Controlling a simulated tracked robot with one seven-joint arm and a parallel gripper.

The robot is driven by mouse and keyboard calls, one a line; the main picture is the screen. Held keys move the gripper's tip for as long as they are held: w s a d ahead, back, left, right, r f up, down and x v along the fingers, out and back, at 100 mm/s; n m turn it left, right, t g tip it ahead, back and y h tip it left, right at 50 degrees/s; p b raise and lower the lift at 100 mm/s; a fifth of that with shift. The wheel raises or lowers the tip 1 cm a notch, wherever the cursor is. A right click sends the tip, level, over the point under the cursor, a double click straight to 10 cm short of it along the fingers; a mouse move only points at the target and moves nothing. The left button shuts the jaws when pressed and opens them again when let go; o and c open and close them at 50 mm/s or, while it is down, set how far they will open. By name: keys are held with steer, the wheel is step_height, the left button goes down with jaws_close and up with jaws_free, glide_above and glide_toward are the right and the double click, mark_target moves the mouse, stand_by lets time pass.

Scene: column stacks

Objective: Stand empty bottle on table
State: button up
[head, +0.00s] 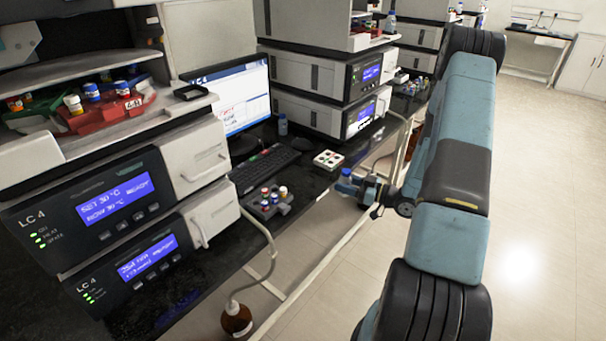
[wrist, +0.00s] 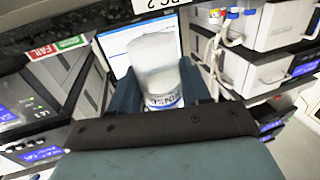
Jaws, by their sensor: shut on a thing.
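My gripper (head: 366,191) is held out beyond the front edge of the dark bench top (head: 312,186), near a white tray. In the wrist view, my gripper's two blue-grey fingers (wrist: 157,88) are shut on a whitish translucent bottle (wrist: 158,62), one finger on each side. Its label has dark blue lettering, partly hidden by my gripper's body. In the head view, a small blue-topped shape (head: 347,173) shows at my gripper; it is too small to read clearly. Whether the bottle is empty cannot be told.
A white tray with coloured caps (head: 328,160) and a dark rack of vials (head: 268,202) sit near the bench edge. A brown bottle (head: 236,319) with tubing is below.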

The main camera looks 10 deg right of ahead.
steer(key=x, duration=0.8)
steer(key=w+x, duration=0.1)
steer(key=x, duration=0.4)
steer(key=shift+s+d, duration=0.1)
steer(key=shift+d, duration=0.3)
steer(key=x, duration=0.4)
steer(key=shift+f, duration=0.1)
steer(key=shift+d+f, duration=0.1)
steer(key=shift+f, duration=0.15)
steer(key=shift+f, duration=0.1)
steer(key=o, duration=1)
